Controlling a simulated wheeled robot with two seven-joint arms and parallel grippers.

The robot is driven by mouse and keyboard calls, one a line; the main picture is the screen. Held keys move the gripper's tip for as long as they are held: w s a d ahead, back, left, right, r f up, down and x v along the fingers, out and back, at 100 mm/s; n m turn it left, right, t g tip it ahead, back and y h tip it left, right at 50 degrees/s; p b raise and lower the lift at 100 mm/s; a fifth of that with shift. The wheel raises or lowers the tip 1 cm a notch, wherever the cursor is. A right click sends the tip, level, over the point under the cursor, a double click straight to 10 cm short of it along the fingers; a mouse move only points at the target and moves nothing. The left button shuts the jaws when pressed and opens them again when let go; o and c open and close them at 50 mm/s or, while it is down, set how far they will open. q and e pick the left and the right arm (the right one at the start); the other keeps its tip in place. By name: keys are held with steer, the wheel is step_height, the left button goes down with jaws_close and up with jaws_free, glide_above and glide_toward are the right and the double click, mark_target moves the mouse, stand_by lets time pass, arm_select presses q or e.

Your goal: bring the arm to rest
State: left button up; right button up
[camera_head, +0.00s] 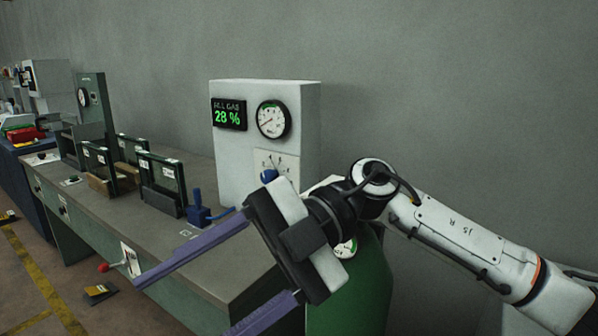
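My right arm (455,243) comes in from the right and reaches toward the front of the workbench. My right gripper (185,308) has two long purple fingers spread wide apart, with nothing between them. It points down and to the left, in front of the bench's near end. The lower finger runs out of the bottom of the picture. My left arm and gripper are not in the picture.
A workbench (128,217) runs along the grey wall. It bears a white panel (231,157) with a display reading 28 % and a dial, several dark frames (161,181) and a blue clamp-like part (199,212). A green cylinder (362,285) stands behind my gripper.

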steer(key=w+f+m+t+y, duration=0.1)
steer(key=w+m+t+y, duration=0.8)
steer(key=m+t+y, duration=0.25)
steer(key=w+d+f+m+t+h, duration=0.3)
steer(key=d+f+m+t+h, duration=0.35)
steer(key=f+m, duration=0.3)
steer(key=w+d+f+m+t+h, duration=0.3)
steer(key=d+f+m+t+h, duration=0.2)
steer(key=f+m+t, duration=0.4)
steer(key=s+d+f+m+g+h, duration=0.1)
steer(key=s+d+f+g+h, duration=0.2)
steer(key=f, duration=0.6)
steer(key=s+d+f+m+g+h, duration=0.1)
steer(key=s+d+f+h, duration=0.3)
steer(key=f, duration=0.4)
steer(key=s+d+f+g+h, duration=0.1)
steer(key=s+d+f+g, duration=0.2)
steer(key=s+f, duration=0.4)
steer(key=s+d+f+m+g+h, duration=0.1)
steer(key=s+d+f+g, duration=0.2)
steer(key=s+d+f, duration=0.2)
steer(key=s+f, duration=0.3)
steer(key=shift+h, duration=0.4)
